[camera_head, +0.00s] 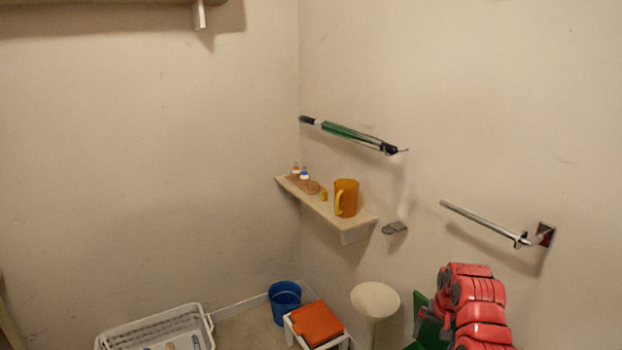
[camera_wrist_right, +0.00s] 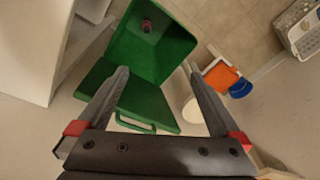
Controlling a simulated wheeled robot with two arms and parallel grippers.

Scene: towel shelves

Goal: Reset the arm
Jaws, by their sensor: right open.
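Beyond the fingers is an open green bin (camera_wrist_right: 165,75) with a small reddish item (camera_wrist_right: 147,25) inside. A part of the green bin (camera_head: 424,312) also shows beside my arm in the head view. My left gripper is in neither view.
A pale round stool (camera_head: 375,299), an orange cloth (camera_head: 317,324) on a white stand, a blue bucket (camera_head: 284,302) and a white basket (camera_head: 206,318) stand low. The wall has a small shelf (camera_head: 360,222) with an orange mug (camera_head: 346,198), and a metal bar (camera_head: 480,219).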

